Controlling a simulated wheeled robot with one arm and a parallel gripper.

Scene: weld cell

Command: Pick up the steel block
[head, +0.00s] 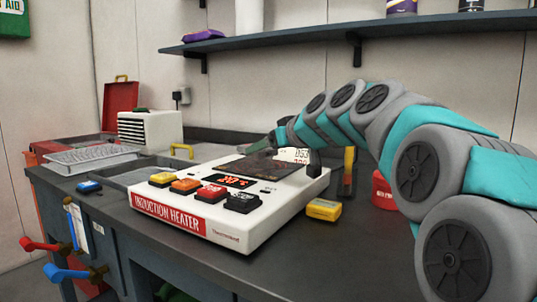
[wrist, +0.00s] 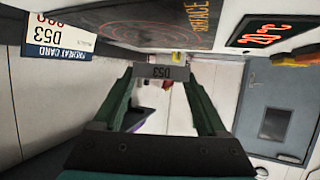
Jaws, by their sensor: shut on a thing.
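The block cannot be made out in the head view. Whether it touches the plate is not clear.
A D53 card (head: 294,155) stands at the heater's back edge; it also shows in the wrist view (wrist: 62,40). A yellow box (head: 323,210) and a red container (head: 382,190) are to the right. A tray (head: 90,155) and beige unit (head: 150,130) stand left. A shelf (head: 350,32) runs above.

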